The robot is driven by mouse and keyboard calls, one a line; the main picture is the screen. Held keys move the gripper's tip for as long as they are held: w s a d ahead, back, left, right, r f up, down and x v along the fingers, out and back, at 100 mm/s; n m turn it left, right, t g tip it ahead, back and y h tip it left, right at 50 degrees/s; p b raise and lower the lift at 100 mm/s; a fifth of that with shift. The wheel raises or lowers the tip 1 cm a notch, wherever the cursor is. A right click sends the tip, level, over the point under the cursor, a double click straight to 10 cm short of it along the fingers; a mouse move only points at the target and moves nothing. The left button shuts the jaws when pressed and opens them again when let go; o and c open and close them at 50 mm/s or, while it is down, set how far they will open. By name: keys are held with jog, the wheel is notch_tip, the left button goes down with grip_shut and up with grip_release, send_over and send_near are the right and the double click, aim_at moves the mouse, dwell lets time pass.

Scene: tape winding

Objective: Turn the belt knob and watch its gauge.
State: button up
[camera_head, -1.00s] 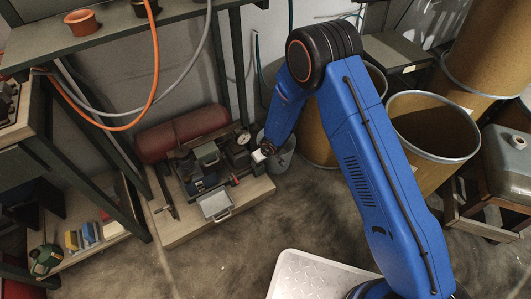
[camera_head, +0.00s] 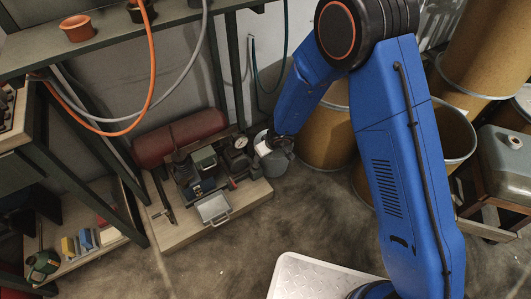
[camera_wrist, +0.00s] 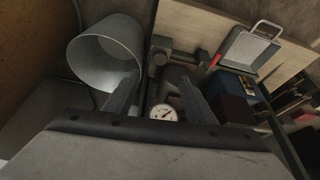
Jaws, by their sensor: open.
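The round white gauge (camera_head: 241,142) sits at the right end of the machine (camera_head: 203,172) on a low wooden platform. It also shows in the wrist view (camera_wrist: 163,113), low between my fingers, its dial too small to read. My gripper (camera_wrist: 158,82) is open, with its two dark fingers apart and nothing between them touching. In the head view its end (camera_head: 263,143) is just right of the gauge, over the bucket. Dark cylindrical parts (camera_wrist: 157,62) lie ahead of the fingers in the wrist view; I cannot tell which one is the belt knob.
A grey bucket (camera_head: 276,160) stands right beside the platform, and shows at the left in the wrist view (camera_wrist: 105,52). A red tank (camera_head: 180,138) lies behind the machine. Brown drums (camera_head: 325,135) stand to the right.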

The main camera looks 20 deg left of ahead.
jog(key=shift+v, duration=1.3)
jog(key=shift+r, duration=0.1)
